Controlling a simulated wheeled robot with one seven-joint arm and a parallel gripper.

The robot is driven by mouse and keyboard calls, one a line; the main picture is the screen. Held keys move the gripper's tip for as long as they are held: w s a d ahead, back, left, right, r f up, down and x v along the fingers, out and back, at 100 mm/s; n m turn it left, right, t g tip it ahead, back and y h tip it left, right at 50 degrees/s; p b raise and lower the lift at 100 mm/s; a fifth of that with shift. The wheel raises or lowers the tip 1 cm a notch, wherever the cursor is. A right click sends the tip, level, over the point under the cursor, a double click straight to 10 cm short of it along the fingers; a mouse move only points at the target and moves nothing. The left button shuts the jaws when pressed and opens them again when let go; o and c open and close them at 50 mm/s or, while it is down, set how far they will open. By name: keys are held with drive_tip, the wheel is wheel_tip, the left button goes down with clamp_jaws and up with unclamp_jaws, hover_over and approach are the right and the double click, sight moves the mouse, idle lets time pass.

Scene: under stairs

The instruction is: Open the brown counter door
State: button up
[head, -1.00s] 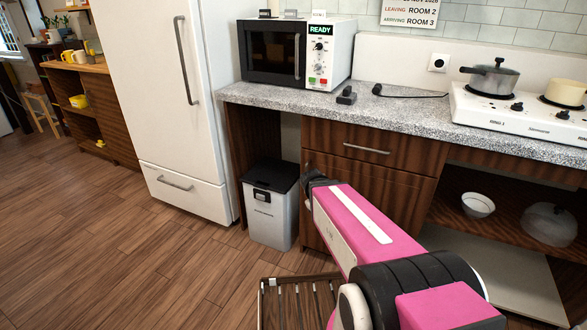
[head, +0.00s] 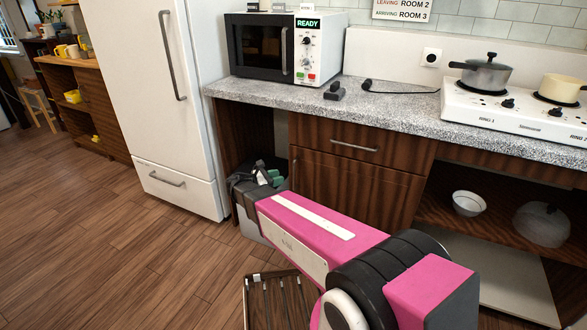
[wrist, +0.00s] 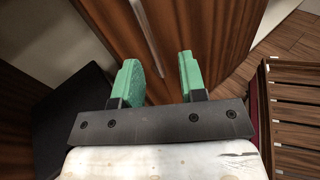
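The brown counter door (head: 355,190) is the wood-grain panel under the drawer. It looks closed, with a slim upright handle (head: 293,163) near its left edge. My gripper (head: 270,178) is just left of the door, above the bin, partly hidden by my pink arm. In the wrist view, my gripper (wrist: 158,72) has its two green fingers apart with nothing between them. Brown wood panels (wrist: 185,35) lie ahead of the fingers, and a pale bar, likely the handle (wrist: 143,18), shows beyond the gap. I cannot tell any contact.
A bin with a black lid (wrist: 75,120) stands left of the door under the counter (head: 390,112). A slatted wooden item (head: 275,300) is on the floor in front, also at right in the wrist view (wrist: 292,115). A white fridge (head: 150,90) stands left. Floor at left is clear.

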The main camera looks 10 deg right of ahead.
sight(294, 167)
drive_tip(key=shift+n+t+h, duration=0.5)
drive_tip(key=shift+n, duration=0.1)
drive_tip(key=x, duration=0.3)
drive_tip(key=w+x, duration=0.1)
drive_tip(key=x, duration=0.2)
drive_tip(key=r+x, duration=0.1)
drive_tip(key=x, duration=0.2)
drive_tip(key=shift+w+a, duration=0.15)
drive_tip(key=shift+w, duration=0.15)
clamp_jaws()
idle(0.8)
